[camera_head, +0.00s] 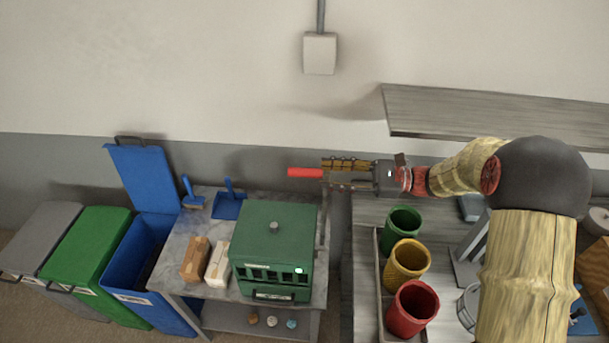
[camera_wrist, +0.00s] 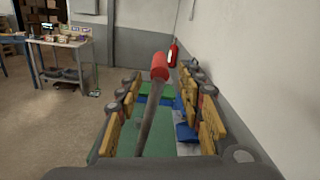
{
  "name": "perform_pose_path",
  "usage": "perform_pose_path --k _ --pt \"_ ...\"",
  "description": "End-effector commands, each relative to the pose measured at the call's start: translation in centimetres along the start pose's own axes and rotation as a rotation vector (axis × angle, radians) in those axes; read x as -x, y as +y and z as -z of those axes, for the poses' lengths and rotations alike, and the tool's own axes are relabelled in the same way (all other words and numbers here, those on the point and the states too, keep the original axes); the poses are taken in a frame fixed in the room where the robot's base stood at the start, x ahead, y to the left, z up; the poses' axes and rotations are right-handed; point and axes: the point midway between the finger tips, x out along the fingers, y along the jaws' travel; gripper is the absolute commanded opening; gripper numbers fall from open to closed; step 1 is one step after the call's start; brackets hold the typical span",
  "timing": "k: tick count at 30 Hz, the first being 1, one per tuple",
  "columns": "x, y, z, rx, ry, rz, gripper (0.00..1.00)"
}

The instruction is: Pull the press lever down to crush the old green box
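The green press (camera_head: 272,236) stands on the grey table left of my arm, with dark openings along its lower front. Its lever has a red handle (camera_head: 305,172), which also shows in the wrist view (camera_wrist: 160,66). The lever's grey rod (camera_wrist: 150,115) runs between my fingers in the wrist view. My gripper (camera_head: 338,173) is behind and right of the press, pointing left. Its yellow-padded fingers (camera_wrist: 165,115) are apart on both sides of the rod, and the handle extends past the tips. I cannot make out a separate old green box; the press's inside is mostly hidden.
Brown (camera_head: 195,259) and white (camera_head: 217,264) boxes lie left of the press, with a blue dustpan (camera_head: 229,203) behind. Lidded bins stand farther left. Green, yellow and red cups (camera_head: 413,308) stand below my arm, and a wall shelf (camera_head: 490,115) hangs above it.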

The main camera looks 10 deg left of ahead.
Motion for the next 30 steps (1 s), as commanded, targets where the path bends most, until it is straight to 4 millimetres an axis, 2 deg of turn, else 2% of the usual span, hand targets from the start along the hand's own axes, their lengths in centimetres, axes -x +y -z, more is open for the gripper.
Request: perform_pose_path --k 9,13,25,30 --pt "-4.9 0.1 -0.2 0.0 -0.001 -0.004 0.38" --pt "-6.2 0.1 -0.1 0.0 0.0 -0.003 0.38" --pt "-7.0 0.0 -0.1 0.0 0.0 -0.001 0.38" --pt "-7.0 0.0 -0.1 0.0 0.0 -0.001 0.28"
